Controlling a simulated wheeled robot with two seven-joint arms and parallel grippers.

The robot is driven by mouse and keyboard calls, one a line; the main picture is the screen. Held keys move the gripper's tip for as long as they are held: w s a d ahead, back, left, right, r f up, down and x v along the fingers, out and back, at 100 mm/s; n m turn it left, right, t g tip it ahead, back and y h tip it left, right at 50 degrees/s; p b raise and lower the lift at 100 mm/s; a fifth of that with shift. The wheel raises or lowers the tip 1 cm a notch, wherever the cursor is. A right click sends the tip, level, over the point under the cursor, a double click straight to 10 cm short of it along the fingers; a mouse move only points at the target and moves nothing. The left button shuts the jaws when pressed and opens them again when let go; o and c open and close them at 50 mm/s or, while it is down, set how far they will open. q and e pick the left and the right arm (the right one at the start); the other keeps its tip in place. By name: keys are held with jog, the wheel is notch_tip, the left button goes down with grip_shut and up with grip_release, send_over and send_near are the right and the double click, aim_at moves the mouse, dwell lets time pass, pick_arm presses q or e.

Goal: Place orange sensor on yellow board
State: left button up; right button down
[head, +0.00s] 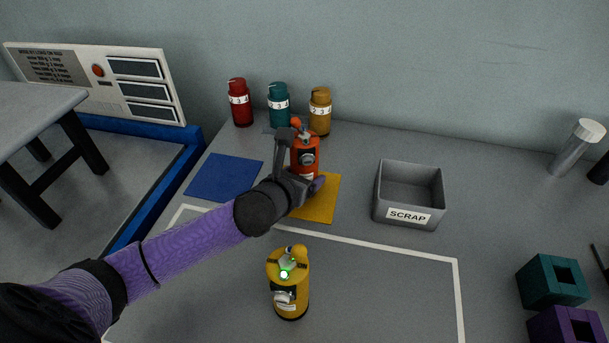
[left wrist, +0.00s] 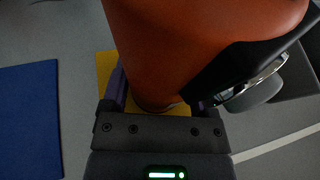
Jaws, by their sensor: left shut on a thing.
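The orange sensor (head: 305,157) is upright over the yellow board (head: 322,206) in the head view. My left gripper (head: 305,178) is shut on the sensor from the near side. In the left wrist view the orange sensor (left wrist: 190,40) fills the top middle, between the fingers, with the yellow board (left wrist: 104,70) partly showing below and beside it. The sensor's base is largely hidden by my gripper, so I cannot tell whether it touches the board. My right gripper is not in view.
A blue board (head: 224,177) lies to the left. A yellow sensor (head: 289,285) stands in front. A grey SCRAP bin (head: 408,195) is to the right. Red (head: 240,102), teal (head: 279,103) and yellow (head: 320,110) canisters stand behind. The table between bin and teal block (head: 552,282) is clear.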

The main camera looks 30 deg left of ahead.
pick_arm(q)
jog(key=o, duration=1.1)
jog(key=shift+o, duration=0.7)
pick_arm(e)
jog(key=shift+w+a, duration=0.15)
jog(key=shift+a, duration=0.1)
pick_arm(q)
jog(key=shift+r, duration=0.25)
jog(key=p+v, duration=0.4)
jog(key=v, duration=0.7)
jog(key=shift+p, duration=0.4)
jog(key=shift+s+r, duration=0.1)
jog(key=shift+s, duration=0.35)
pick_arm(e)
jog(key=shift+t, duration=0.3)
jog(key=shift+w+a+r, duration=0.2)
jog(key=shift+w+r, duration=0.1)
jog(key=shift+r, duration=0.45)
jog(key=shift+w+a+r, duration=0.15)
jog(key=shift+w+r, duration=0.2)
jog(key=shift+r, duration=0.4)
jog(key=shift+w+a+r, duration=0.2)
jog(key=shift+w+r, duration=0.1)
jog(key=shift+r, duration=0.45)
